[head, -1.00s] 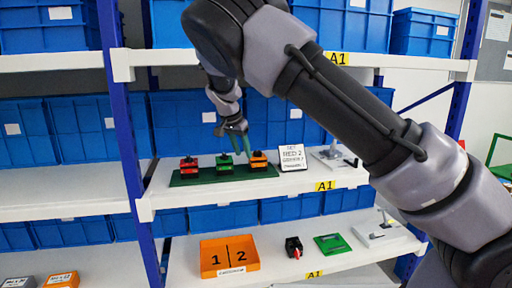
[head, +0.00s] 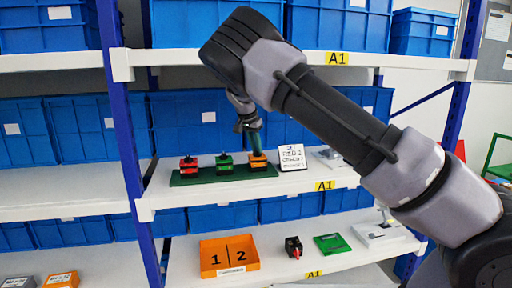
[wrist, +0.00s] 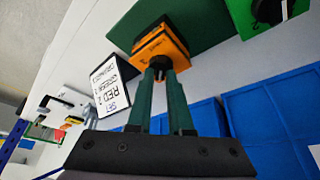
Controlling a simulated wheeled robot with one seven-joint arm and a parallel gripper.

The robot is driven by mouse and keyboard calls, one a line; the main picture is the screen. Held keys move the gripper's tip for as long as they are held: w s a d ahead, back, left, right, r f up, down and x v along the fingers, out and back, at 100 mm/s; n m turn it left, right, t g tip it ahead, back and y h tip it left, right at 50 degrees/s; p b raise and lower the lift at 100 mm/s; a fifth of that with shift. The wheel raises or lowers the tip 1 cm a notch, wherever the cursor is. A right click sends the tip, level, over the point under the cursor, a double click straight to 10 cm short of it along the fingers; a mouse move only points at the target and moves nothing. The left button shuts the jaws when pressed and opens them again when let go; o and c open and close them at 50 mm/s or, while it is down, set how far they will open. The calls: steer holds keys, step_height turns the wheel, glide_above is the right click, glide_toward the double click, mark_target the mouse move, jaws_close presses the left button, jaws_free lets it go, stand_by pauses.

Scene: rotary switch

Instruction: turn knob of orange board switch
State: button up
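The orange board switch (head: 258,161) is an orange block with a black knob on top, at the right end of a dark green board (head: 190,180) on the middle shelf. In the wrist view, the orange switch (wrist: 172,43) lies straight ahead, with its black knob (wrist: 160,61) at the fingertips. My gripper (head: 254,151) is right above this switch, and its green fingers (wrist: 159,75) point at the knob. A narrow gap shows between the fingers. I cannot tell whether they grip the knob or only stand around it.
A green switch (head: 224,164) and a red switch (head: 188,165) stand to the left on the board. A sign (head: 292,157) reading "RED 2" stands just right. Blue bins (head: 188,122) line the shelf behind. The upper shelf edge (head: 400,63) is above the gripper.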

jaws_close()
steer(key=n, duration=0.1)
steer(key=n+y, duration=0.1)
steer(key=n, duration=0.1)
steer(key=shift+d+r+n, duration=0.1)
steer(key=shift+d+n, duration=0.05)
steer(key=shift+n, duration=0.15)
steer(key=n, duration=0.1)
steer(key=n+y, duration=0.1)
steer(key=n, duration=0.1)
steer(key=shift+d+t+y, duration=0.2)
steer(key=shift+t+y, duration=0.1)
steer(key=shift+n+y, duration=0.4)
steer(key=shift+n, duration=0.7)
